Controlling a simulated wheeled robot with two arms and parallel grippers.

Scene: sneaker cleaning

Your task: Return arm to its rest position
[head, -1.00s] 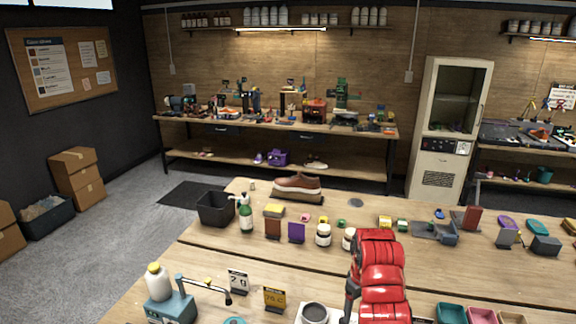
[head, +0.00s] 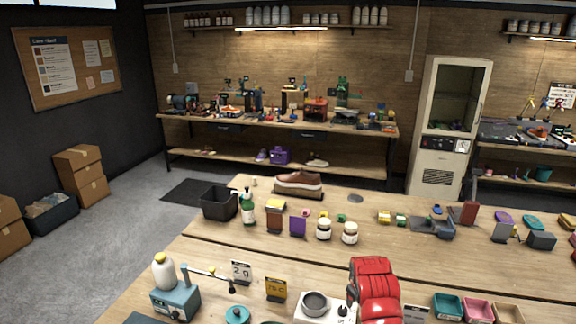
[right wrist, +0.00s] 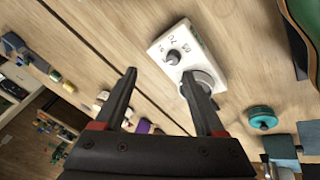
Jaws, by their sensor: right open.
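My right arm shows as a red link at the bottom right of centre in the head view; its gripper is out of that view. In the right wrist view my right gripper (right wrist: 165,100) is open, with nothing between its dark fingers. A white device with a grey round cup (head: 315,302) stands on the table beside the red arm. The same white device (right wrist: 178,43) shows beyond the fingers in the right wrist view. My left gripper is in neither view.
A teal machine (head: 176,302) stands at the front left. Small coloured trays (head: 448,306) lie right of the arm.

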